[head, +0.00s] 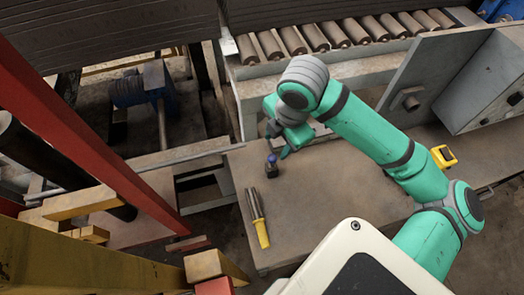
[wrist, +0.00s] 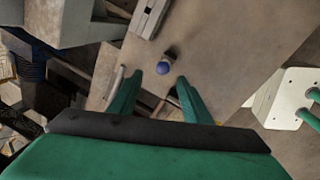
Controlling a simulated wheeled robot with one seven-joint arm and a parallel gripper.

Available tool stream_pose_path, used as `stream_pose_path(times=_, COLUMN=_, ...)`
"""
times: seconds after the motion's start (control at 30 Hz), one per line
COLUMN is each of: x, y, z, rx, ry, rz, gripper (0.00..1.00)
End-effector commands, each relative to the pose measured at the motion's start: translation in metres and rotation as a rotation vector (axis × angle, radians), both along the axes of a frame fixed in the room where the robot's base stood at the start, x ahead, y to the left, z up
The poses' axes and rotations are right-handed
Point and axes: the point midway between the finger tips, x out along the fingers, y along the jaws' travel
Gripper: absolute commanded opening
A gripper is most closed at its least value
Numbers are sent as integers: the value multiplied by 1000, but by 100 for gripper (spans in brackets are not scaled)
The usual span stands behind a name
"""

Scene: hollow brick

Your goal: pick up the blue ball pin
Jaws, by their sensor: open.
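The blue ball pin (head: 271,160) stands on the table, a small dark piece with a blue round top. In the head view my gripper (head: 279,142) hangs just above and beside the pin. Whether a fingertip touches the pin cannot be told.
A yellow-handled tool (head: 257,218) lies on the table (head: 320,215) in front of the pin. A yellow tape measure (head: 443,157) is at the right, beyond my arm. A roller conveyor (head: 340,36) runs along the back. The table's left edge is close to the pin.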

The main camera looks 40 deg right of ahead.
Motion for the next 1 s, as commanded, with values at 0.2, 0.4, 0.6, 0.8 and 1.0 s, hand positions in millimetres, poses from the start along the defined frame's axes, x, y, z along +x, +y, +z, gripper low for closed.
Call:
stream_pose_path(times=0.2, x=4, y=-1, z=-32, rx=3, ry=2, rz=-3, gripper=44)
stream_pose_path(times=0.4, x=8, y=-2, z=-49, rx=1, ry=0, rz=-4, gripper=44)
stream_pose_path(times=0.6, x=9, y=2, z=-66, rx=3, ry=1, rz=-3, gripper=44)
stream_pose_path(times=0.8, x=13, y=5, z=-93, rx=2, ry=0, rz=-1, gripper=44)
stream_pose_path(times=1.0, x=15, y=4, z=-103, rx=1, ry=-1, rz=0, gripper=44)
